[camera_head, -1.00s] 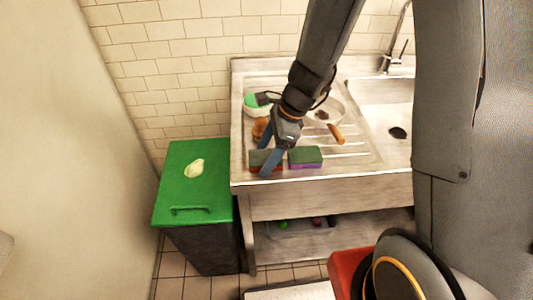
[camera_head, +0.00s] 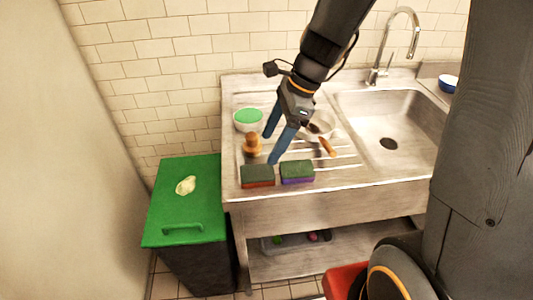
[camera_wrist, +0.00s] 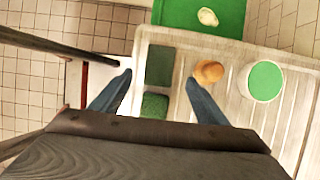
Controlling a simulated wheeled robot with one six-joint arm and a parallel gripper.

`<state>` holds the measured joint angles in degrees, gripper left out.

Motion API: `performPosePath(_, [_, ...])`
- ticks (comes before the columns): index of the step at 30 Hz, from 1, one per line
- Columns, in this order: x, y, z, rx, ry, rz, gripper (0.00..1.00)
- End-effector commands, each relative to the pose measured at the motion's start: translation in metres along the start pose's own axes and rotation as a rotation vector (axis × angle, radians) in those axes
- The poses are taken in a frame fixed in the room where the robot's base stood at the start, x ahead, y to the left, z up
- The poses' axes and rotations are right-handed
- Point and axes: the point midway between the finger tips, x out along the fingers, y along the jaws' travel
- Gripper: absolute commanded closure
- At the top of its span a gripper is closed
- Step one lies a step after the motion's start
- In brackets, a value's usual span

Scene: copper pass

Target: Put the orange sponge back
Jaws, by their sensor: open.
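The sponge with a dark green top and an orange-red lower layer (camera_head: 257,182) lies at the front left edge of the ribbed metal drainboard (camera_head: 345,163). In the wrist view its green top (camera_wrist: 160,66) shows between my fingers. A similar sponge with a purple lower layer (camera_head: 298,181) lies just right of it; its top (camera_wrist: 153,106) is partly hidden in the wrist view. My gripper (camera_head: 270,148) is open and empty, with blue fingers above the drainboard, behind and above the sponges. No contact with either sponge is visible.
A wooden-topped brush (camera_head: 252,146) and a green-filled bowl (camera_head: 248,120) stand behind the sponges. A pan with a wooden handle (camera_head: 327,147) lies to the right, near the sink basin (camera_head: 390,120). A green-lidded bin (camera_head: 205,207) stands left. A tray (camera_head: 290,243) sits on the lower shelf.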

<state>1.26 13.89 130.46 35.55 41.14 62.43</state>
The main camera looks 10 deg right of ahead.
Motion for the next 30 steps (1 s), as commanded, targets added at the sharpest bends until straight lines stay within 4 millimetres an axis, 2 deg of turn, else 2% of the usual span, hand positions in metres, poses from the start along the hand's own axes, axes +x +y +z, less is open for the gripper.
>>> performPosePath(5, [-0.013, 0.000, -0.001, -0.007, 0.003, -0.002, 0.32])
performPosePath(8, [-0.015, 0.007, -0.007, -0.094, 0.032, -0.001, 0.32])
performPosePath(11, [-0.014, 0.021, -0.022, -0.312, 0.101, 0.005, 0.32])
performPosePath(15, [-0.016, 0.044, -0.049, -0.764, 0.232, 0.041, 0.32])
performPosePath(21, [-0.020, 0.065, -0.076, -1.335, 0.370, 0.130, 0.32])
performPosePath(25, [-0.021, 0.070, -0.083, -1.542, 0.413, 0.173, 0.32])
performPosePath(30, [-0.023, 0.072, -0.087, -1.613, 0.427, 0.189, 0.32])
